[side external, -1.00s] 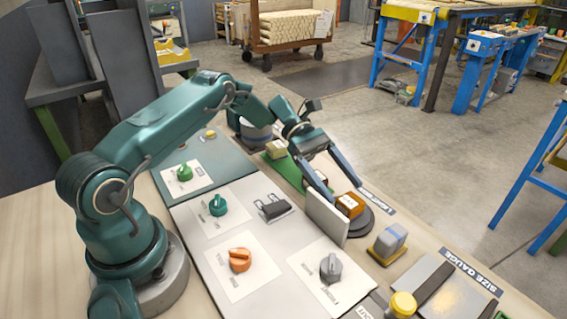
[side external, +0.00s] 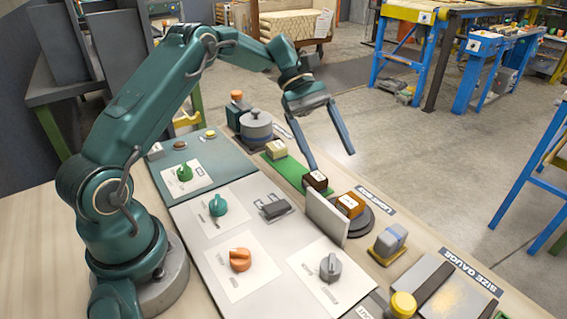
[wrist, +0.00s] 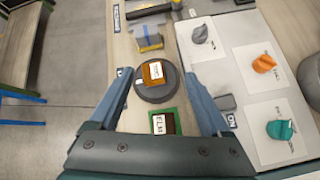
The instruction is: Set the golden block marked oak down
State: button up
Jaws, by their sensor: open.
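The golden block (side external: 350,204) rests on a dark round disc (side external: 366,222). It also shows in the wrist view (wrist: 154,73), with a white label too small to read. My gripper (side external: 332,160) is open and empty, raised above and behind the block and apart from it. In the wrist view the block appears between my spread fingertips (wrist: 159,75). A dark brown block (side external: 315,181), marked ELM in the wrist view (wrist: 162,124), sits at the near end of a green strip (side external: 290,168), close to one fingertip.
An upright grey plate (side external: 325,214) stands beside the disc. A pale block (side external: 276,148) sits farther along the green strip. A grey-blue block (side external: 391,238) is to the disc's right. Panels with green, teal, orange (side external: 240,260) and grey knobs lie to the left.

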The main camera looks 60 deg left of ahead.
jog(key=s+d+r+m+t+y, duration=0.25)
jog(key=s+r+m+y, duration=0.4)
jog(key=s, duration=0.35)
jog(key=s+a+f+m+t+y, duration=0.1)
jog(key=s+m+t+y, duration=0.2)
jog(key=s+m, duration=0.5)
jog(key=shift+s+a+f+t, duration=0.2)
jog(key=shift+s+f+t, duration=0.15)
jog(key=shift+s, duration=0.55)
jog(key=shift+s, duration=0.1)
jog(key=shift+c, duration=0.6)
